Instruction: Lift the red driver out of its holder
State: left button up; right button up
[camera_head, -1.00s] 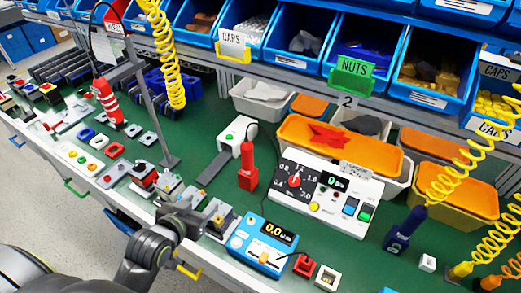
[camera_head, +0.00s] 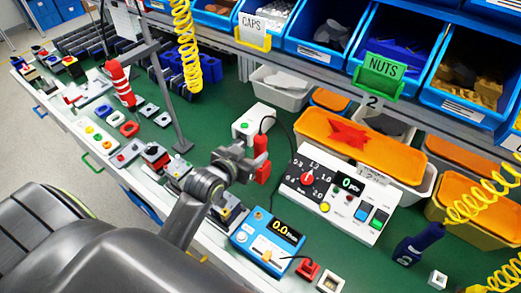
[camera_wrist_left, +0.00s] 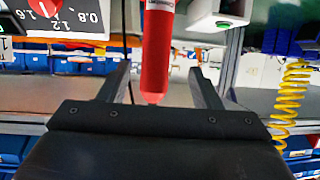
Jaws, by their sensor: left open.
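The red driver (camera_head: 262,148) stands upright on the green bench, left of the white dial panel, with a dark cable at its top. My left gripper (camera_head: 252,166) is at the driver's lower part and covers some of it in the head view. In the left wrist view the driver (camera_wrist_left: 157,50) shows as a red shaft with a white label, between the two dark fingers of my left gripper (camera_wrist_left: 162,82). The fingers are open, with gaps on both sides of the driver. I cannot make out its holder clearly. My right gripper is not in view.
The white dial panel (camera_head: 338,196) stands right of the driver, and a blue meter (camera_head: 266,241) in front. A white block (camera_head: 252,123) with a green button is behind. A red striped tool (camera_head: 120,82) hangs at left. Blue bins line the back.

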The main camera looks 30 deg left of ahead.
aim_at(257, 149)
pick_arm(q)
jog(key=shift+w+f, duration=0.25)
jog(key=shift+w, duration=0.35)
jog(key=x, duration=0.1)
jog(key=p+x, duration=0.1)
jog(key=x, duration=0.2)
jog(key=shift+d+r, duration=0.25)
jog(key=shift+d, duration=0.1)
jog(key=shift+x, duration=0.8)
jog(key=shift+a, duration=0.1)
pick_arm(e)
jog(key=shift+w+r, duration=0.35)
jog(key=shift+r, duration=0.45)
pick_arm(q)
jog(key=shift+s, duration=0.1)
grip_shut()
